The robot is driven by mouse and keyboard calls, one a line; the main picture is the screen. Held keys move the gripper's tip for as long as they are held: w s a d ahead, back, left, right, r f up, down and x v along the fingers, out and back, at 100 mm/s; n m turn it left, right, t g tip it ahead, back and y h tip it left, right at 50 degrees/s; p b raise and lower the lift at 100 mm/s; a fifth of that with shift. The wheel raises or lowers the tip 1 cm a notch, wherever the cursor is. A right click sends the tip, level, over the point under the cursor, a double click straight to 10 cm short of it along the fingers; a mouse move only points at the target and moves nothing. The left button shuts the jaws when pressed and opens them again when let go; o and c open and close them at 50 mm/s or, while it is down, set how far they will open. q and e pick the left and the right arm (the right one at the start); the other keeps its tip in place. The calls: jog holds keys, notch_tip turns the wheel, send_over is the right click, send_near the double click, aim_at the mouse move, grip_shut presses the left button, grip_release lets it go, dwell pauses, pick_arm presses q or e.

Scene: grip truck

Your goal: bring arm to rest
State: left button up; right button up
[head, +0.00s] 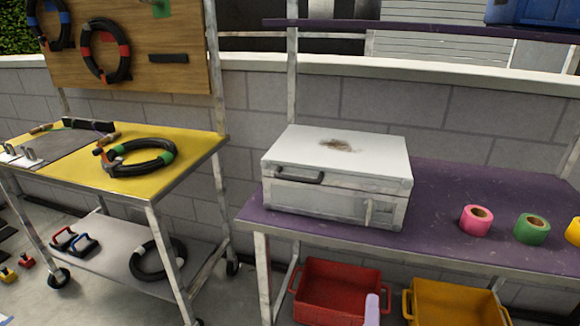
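Neither of my grippers shows in the head view, and I cannot make out either arm. A white case (337,177) with a brown stain on its lid stands closed on the purple table (440,182). Its dark handle and a pale latch face me. Nothing is seen touching the case.
A yellow-topped cart (185,158) at left carries a coiled black cable (140,158); another coil (158,260) lies on its lower shelf. Tape rolls, pink (475,220) and green (532,229), stand at right. A red crate (338,292) and yellow crate (455,302) sit below.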

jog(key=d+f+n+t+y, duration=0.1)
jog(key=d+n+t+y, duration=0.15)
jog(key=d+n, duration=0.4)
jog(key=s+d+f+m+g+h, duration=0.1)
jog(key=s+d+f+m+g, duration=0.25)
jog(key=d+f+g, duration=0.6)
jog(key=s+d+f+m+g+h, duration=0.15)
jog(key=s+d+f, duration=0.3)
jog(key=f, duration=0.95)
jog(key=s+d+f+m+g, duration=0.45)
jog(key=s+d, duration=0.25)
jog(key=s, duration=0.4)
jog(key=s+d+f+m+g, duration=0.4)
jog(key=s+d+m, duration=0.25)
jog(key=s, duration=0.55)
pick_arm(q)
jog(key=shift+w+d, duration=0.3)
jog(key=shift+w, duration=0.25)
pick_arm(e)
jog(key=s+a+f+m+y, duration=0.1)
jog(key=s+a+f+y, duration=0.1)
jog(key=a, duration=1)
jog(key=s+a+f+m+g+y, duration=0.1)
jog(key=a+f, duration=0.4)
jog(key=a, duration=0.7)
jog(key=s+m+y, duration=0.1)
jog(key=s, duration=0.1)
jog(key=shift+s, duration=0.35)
